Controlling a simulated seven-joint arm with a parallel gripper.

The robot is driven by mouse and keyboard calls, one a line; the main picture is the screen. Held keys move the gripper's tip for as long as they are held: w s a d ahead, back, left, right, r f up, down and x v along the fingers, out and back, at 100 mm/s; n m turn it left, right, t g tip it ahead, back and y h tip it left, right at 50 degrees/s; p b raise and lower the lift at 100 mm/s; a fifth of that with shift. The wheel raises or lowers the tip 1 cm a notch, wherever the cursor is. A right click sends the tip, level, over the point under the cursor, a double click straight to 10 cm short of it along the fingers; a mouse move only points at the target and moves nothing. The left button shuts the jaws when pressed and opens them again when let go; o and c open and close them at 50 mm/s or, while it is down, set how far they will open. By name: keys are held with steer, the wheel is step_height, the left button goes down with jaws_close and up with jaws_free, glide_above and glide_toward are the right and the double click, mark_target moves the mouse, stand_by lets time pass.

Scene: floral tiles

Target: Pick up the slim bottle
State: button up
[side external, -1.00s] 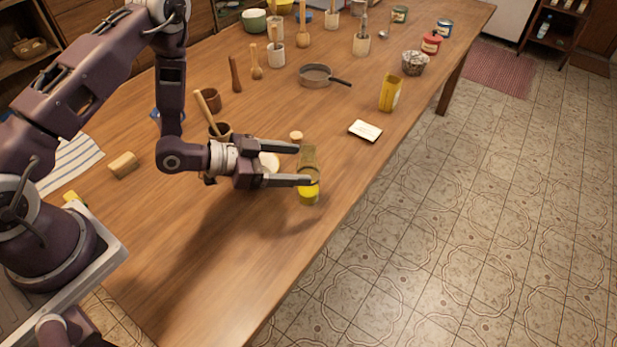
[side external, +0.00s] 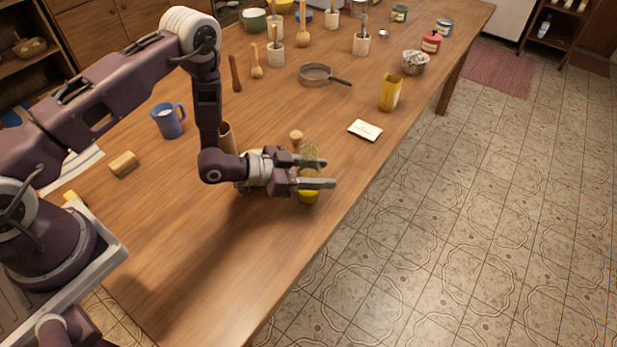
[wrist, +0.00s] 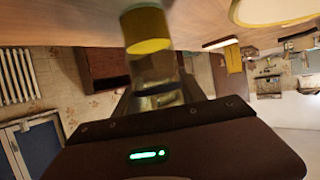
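A slim bottle (side external: 309,153), greenish and see-through above with a yellow lower part, stands near the table's right edge in the side view. In the wrist view, its likely yellow and dark end (wrist: 148,32) shows at top centre, blurred. My gripper (side external: 329,173) is level and low over the table, its two fingers apart and crossing the bottle at mid-height. The bottle's middle is partly hidden by the fingers. I cannot tell whether the fingers touch it.
A white card (side external: 365,130) and a yellow container (side external: 390,92) are farther right. A blue mug (side external: 167,121) and a wooden block (side external: 124,164) are at left. The front of the table is clear.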

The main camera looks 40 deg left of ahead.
steer(key=c, duration=0.4)
steer(key=shift+c, duration=0.2)
steer(key=shift+r, duration=0.1)
step_height(320, 180, up, 10)
steer(key=shift+f, duration=0.1)
